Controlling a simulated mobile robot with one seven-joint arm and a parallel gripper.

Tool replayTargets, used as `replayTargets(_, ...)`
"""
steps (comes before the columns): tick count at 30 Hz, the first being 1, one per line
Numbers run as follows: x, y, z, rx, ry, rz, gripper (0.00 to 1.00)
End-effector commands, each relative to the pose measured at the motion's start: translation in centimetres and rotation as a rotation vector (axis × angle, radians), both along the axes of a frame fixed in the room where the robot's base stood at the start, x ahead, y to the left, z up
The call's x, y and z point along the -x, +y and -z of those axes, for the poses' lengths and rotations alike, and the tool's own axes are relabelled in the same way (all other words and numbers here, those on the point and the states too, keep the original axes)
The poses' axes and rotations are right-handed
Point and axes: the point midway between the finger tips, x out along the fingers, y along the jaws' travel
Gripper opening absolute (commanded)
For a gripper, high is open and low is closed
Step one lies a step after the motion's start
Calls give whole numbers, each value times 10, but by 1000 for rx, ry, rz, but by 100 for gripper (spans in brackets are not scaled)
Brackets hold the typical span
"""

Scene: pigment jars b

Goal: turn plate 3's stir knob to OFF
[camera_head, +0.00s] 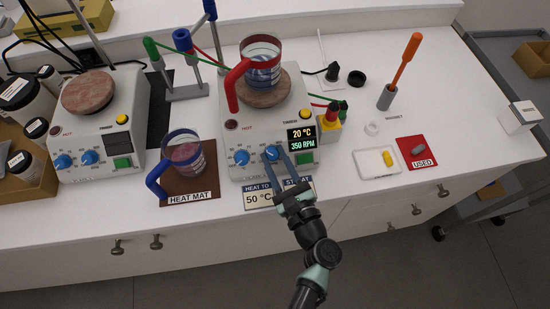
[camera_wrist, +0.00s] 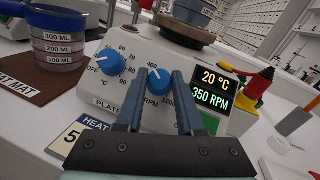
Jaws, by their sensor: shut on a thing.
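The hot plate (camera_head: 262,125) with the red-handled jug stands at the centre of the bench. Its display (camera_head: 301,138) reads 20 °C and 350 RPM. My gripper (camera_head: 278,163) is shut on the blue stir knob (camera_head: 272,152), the right one of two on its front. In the wrist view my fingers (camera_wrist: 160,88) flank the stir knob (camera_wrist: 158,80), with numbers around it. The left knob (camera_head: 241,157), marked with °C and OFF in the wrist view (camera_wrist: 110,62), is free. The plate's number is hidden behind my gripper in the wrist view.
A jug with a red handle (camera_head: 262,60) sits on top of the plate. A blue-handled jug (camera_head: 184,152) stands on the brown heat mat (camera_head: 203,186) to the left. Another plate (camera_head: 100,125) is farther left. Cards (camera_head: 258,198) lie in front, partly under my gripper.

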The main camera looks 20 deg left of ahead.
Motion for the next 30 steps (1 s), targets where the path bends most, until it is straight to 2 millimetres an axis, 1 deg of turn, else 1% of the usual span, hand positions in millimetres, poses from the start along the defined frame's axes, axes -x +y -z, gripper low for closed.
replayTargets(13, -5, -4, -1, 246, -167, -287, 0)
replayTargets(30, -8, -4, -6, 564, -380, -662, 0)
